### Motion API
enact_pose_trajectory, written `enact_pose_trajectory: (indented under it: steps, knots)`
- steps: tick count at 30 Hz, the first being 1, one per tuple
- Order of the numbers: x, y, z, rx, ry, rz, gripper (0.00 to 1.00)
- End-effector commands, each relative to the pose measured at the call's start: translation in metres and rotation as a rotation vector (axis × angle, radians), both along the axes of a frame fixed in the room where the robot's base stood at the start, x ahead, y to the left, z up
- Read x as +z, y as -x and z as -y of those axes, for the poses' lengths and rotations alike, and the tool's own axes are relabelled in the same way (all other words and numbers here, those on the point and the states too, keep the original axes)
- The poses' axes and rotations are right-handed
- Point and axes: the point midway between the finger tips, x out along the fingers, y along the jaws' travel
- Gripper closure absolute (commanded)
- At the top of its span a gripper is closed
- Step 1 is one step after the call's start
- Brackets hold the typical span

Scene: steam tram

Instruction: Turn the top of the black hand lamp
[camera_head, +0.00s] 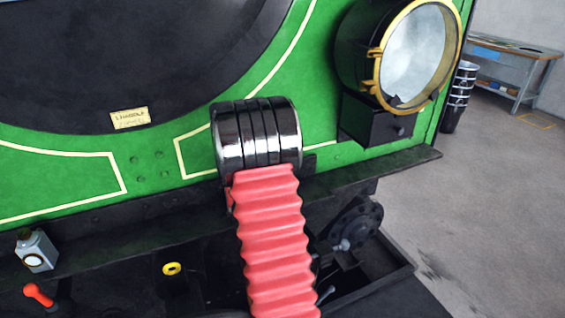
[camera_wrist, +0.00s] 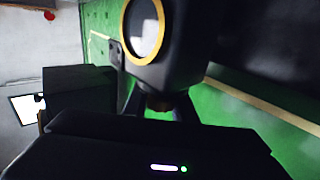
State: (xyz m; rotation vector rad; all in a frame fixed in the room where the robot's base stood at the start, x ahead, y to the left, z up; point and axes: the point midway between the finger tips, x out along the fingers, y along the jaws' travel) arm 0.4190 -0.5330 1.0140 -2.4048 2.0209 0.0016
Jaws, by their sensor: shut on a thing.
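The black hand lamp (camera_wrist: 190,45), with a round pale lens in a brass ring (camera_wrist: 143,28), shows at the upper middle of the wrist view. Its narrow end points down in the picture, towards my gripper (camera_wrist: 161,103). My gripper is shut on the lamp's top, where a small brownish part shows between the fingers. The fingertips and the exact contact are too dark to make out. In the head view, my red and chrome arm hides the gripper and the hand lamp.
A large brass-rimmed headlamp (camera_head: 404,55) stands on the green tram front (camera_head: 150,165), right of my arm. A small grey lamp (camera_head: 36,250) and a yellow ring (camera_head: 172,268) are at lower left.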

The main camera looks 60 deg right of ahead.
Motion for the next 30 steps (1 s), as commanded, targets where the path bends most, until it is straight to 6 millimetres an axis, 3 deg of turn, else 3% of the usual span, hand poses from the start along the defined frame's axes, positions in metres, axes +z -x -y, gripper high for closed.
enact_pose_trajectory:
  steps: [16, 17, 25, 30]
  knots:
    - [0.0007, 0.001, 0.0004, -0.026, 0.002, 0.0, 0.99]
    - [0.0007, 0.001, 0.0004, -0.026, 0.002, 0.0, 0.76]
    - [0.0005, 0.0008, 0.0002, -0.026, 0.001, 0.0, 0.57]
    - [0.0003, 0.0007, 0.0001, -0.025, 0.001, 0.0, 0.57]
